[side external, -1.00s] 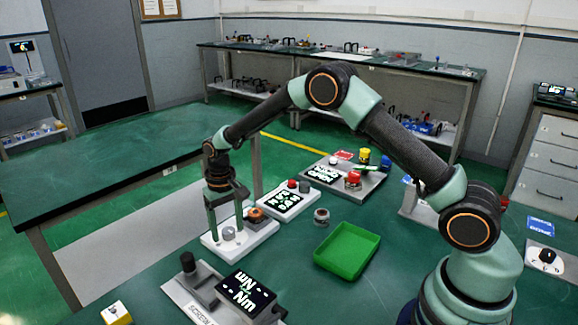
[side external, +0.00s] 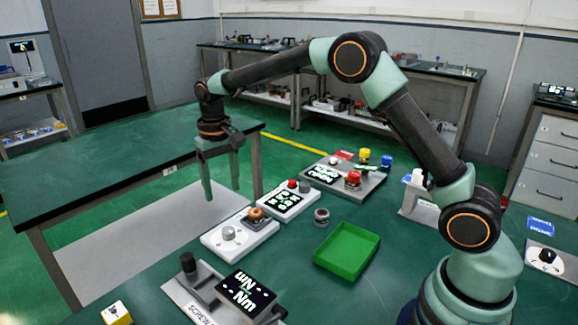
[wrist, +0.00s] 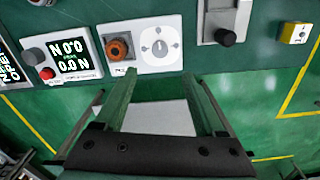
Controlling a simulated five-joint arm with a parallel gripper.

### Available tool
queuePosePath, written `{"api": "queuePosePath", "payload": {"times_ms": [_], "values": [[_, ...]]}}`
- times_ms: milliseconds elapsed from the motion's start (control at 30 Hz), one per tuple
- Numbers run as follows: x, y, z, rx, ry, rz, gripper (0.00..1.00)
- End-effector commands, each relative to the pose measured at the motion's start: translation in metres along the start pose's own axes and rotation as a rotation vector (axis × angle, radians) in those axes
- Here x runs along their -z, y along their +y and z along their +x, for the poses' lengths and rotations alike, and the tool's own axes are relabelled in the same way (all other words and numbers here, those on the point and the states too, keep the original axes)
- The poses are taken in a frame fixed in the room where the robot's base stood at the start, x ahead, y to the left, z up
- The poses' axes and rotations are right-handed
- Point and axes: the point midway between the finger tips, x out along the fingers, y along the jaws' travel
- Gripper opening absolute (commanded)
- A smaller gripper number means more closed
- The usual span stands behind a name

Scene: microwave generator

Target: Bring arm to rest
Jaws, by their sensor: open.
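My gripper (side external: 219,178) hangs from the raised arm with its fingers pointing down, above and behind the white panel with the knob. In the wrist view my gripper (wrist: 168,78) has its two green fingers spread with nothing between them. The white panel (side external: 240,245) carries a grey knob (side external: 229,233) and an orange-brown round part (side external: 256,214). It also shows in the wrist view, with the knob (wrist: 160,46) and the orange-brown part (wrist: 118,48) beyond the fingertips. The fingers appear clear of the panel.
A display box (side external: 287,201) with red and grey buttons stands beside the panel. A green tray (side external: 348,250) lies right of it. A grey device with a screen (side external: 245,291) is at the front. A second green-topped table (side external: 90,180) stands at the left.

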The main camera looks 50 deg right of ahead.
Motion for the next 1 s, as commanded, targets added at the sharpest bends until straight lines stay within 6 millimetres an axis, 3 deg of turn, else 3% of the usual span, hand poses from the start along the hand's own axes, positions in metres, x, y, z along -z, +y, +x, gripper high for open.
{"api": "queuePosePath", "payload": {"times_ms": [500,667,800,1000], "values": [[-0.002,0.001,-0.005,0.002,0.008,-0.002,0.72],[-0.015,0.01,-0.033,0.015,0.053,-0.018,0.72],[-0.038,0.023,-0.065,0.029,0.113,-0.042,0.72],[-0.077,0.043,-0.099,0.044,0.202,-0.078,0.72]]}}
